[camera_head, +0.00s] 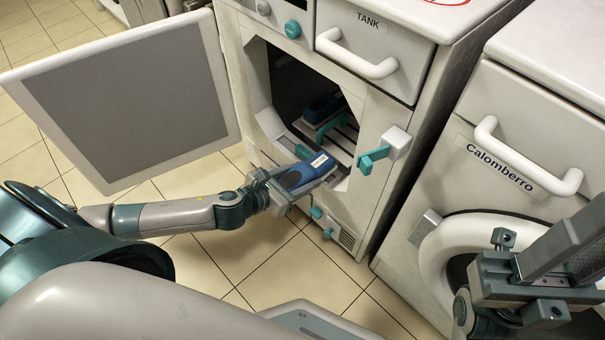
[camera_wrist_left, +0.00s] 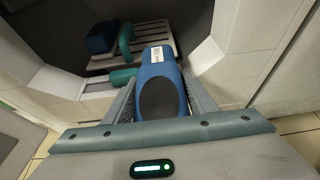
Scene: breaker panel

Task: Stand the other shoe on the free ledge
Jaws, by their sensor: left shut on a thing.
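A blue shoe (camera_head: 308,172) with a white label and a dark opening is held in my left gripper (camera_head: 290,184), at the mouth of the open machine. The wrist view shows this shoe (camera_wrist_left: 160,78) between the two fingers, pointing inward. Another blue shoe (camera_head: 322,107) is inside on a slatted rack (camera_head: 345,132), beside a teal bracket (camera_head: 330,127); it also shows in the left wrist view (camera_wrist_left: 102,37). A second teal piece (camera_wrist_left: 122,77) lies nearer the opening. My right gripper (camera_head: 530,280) is at the lower right, far from the shoes; its jaw gap is unclear.
The machine's door (camera_head: 140,95) stands open to the left. A teal-and-white latch (camera_head: 385,150) sticks out right of the opening. The TANK drawer (camera_head: 368,50) is shut above. A Calomberro machine (camera_head: 510,150) stands at the right. Tiled floor is open in front.

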